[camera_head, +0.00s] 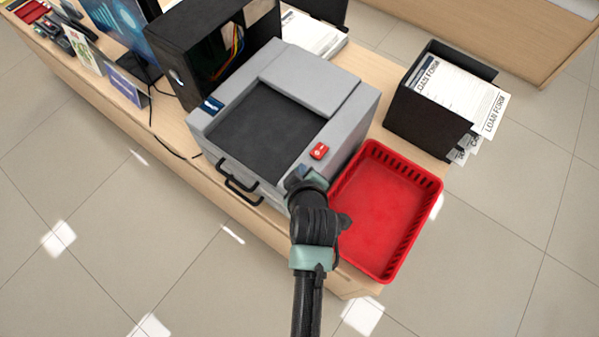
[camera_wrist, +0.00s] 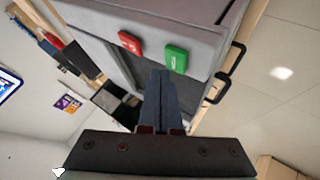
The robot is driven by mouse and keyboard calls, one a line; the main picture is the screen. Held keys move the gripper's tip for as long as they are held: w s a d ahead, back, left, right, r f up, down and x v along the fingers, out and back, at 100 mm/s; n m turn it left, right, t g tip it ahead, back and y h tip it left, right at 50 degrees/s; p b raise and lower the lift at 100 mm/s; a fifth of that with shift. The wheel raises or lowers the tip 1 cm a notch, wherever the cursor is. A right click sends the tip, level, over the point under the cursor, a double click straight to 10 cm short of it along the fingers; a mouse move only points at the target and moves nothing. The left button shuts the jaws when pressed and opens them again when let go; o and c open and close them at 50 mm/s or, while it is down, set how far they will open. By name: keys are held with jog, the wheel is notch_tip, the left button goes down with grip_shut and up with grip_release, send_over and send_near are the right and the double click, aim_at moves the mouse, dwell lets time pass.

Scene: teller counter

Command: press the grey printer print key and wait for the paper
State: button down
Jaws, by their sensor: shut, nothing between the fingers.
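The grey printer (camera_head: 283,75) stands on the wooden counter, with a dark recessed top and a black front handle. In the wrist view its grey panel (camera_wrist: 206,45) carries a red key (camera_wrist: 130,43) and a green key (camera_wrist: 176,58); their small labels are unreadable. The head view shows the red key (camera_head: 319,151), but the green key is not visible there. My gripper (camera_head: 300,178) is at the printer's front edge. In the wrist view the shut, empty fingers (camera_wrist: 161,75) end just beside the green key; I cannot tell whether they touch the panel. No printed paper shows.
A red basket (camera_head: 376,247) sits close on the right of my arm. A black holder (camera_head: 427,118) of loan forms stands behind it. An open black case (camera_head: 207,58) and a monitor (camera_head: 118,25) stand left of the printer. Open floor lies in front.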

jog(key=shift+f, duration=0.1)
jog(key=shift+f+b, duration=0.3)
jog(key=shift+f, duration=0.05)
jog(key=shift+f+b, duration=0.35)
jog(key=shift+f, duration=0.15)
dwell(0.8)
jog(key=shift+r, duration=0.1)
jog(key=shift+r+p, duration=0.8)
jog(key=shift+p, duration=0.05)
notch_tip(320, 180, up, 5)
jog(key=p, duration=0.4)
jog(key=shift+r+p, duration=0.1)
jog(key=shift+p, duration=0.3)
dwell(0.5)
